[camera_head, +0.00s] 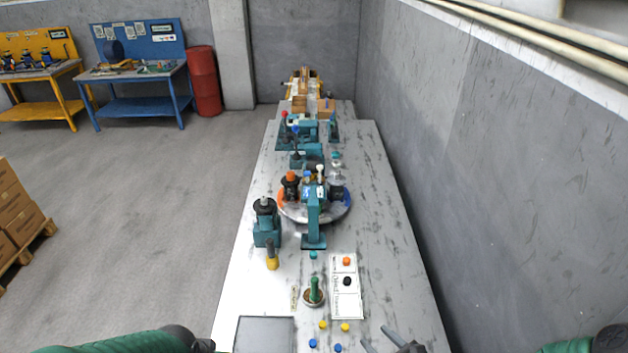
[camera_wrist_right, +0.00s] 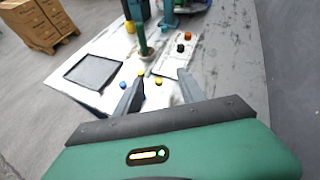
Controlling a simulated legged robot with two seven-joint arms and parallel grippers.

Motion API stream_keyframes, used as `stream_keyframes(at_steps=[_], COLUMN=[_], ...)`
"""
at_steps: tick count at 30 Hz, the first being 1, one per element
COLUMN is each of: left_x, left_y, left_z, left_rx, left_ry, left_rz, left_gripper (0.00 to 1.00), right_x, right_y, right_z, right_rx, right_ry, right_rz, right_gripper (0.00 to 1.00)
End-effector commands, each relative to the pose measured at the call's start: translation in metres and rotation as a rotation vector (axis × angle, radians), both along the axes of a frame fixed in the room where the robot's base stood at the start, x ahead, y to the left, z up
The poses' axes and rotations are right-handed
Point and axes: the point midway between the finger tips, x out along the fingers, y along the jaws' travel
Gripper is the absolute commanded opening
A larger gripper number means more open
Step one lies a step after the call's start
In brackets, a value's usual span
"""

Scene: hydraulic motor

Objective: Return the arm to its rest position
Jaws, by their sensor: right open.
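My right gripper (camera_head: 374,334) is at the bottom of the head view, over the near right part of the workbench (camera_head: 390,240). In the right wrist view its two fingers (camera_wrist_right: 160,82) stand apart with nothing between them. Beyond them lie the yellow and blue pegs. My left arm's green and dark housing (camera_head: 120,342) shows at the lower left edge of the head view; its gripper fingers are not seen.
A green-handled post (camera_head: 315,290), a white card (camera_head: 345,300) with orange and black knobs, and a dark square plate (camera_head: 264,335) lie near. A turntable (camera_head: 335,213) with fixtures stands mid-bench. A grey wall (camera_head: 520,170) runs along the right; floor is open at left.

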Motion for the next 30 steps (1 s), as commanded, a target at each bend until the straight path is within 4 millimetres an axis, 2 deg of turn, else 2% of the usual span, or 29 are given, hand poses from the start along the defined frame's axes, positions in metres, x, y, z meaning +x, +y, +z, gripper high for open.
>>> stream_keyframes(at_steps=[8, 12, 16, 20, 23, 27, 30], left_x=[0.0, 0.0, 0.0, 0.001, 0.001, 0.001, 0.001], left_y=[0.0, 0.0, 0.0, 0.0, 0.0, 0.0, 0.0], left_z=[-0.019, -0.03, -0.045, -0.066, -0.083, -0.095, -0.097], left_rx=[0.0, 0.0, 0.0, 0.0, 0.0, 0.0, 0.0], left_ry=[0.0, 0.0, 0.0, 0.0, 0.001, 0.001, 0.001], left_rz=[0.0, 0.0, 0.0, 0.0, 0.0, 0.0, 0.0], left_gripper=[0.46, 0.46, 0.46, 0.46, 0.46, 0.46, 0.46], right_x=[-0.023, -0.04, -0.054, -0.069, -0.084, -0.108, -0.114], right_y=[-0.003, -0.016, -0.033, -0.052, -0.056, -0.043, -0.039], right_z=[-0.041, -0.058, -0.066, -0.056, -0.033, -0.005, 0.001], right_rx=[-0.432, -0.719, -1.023, -1.36, -1.563, -1.666, -1.676], right_ry=[0.036, 0.05, 0.053, 0.031, -0.038, -0.188, -0.231], right_rz=[0.312, 0.548, 0.832, 1.227, 1.572, 1.908, 1.977], right_gripper=[0.47, 0.47, 0.47, 0.47, 0.47, 0.47, 0.47])
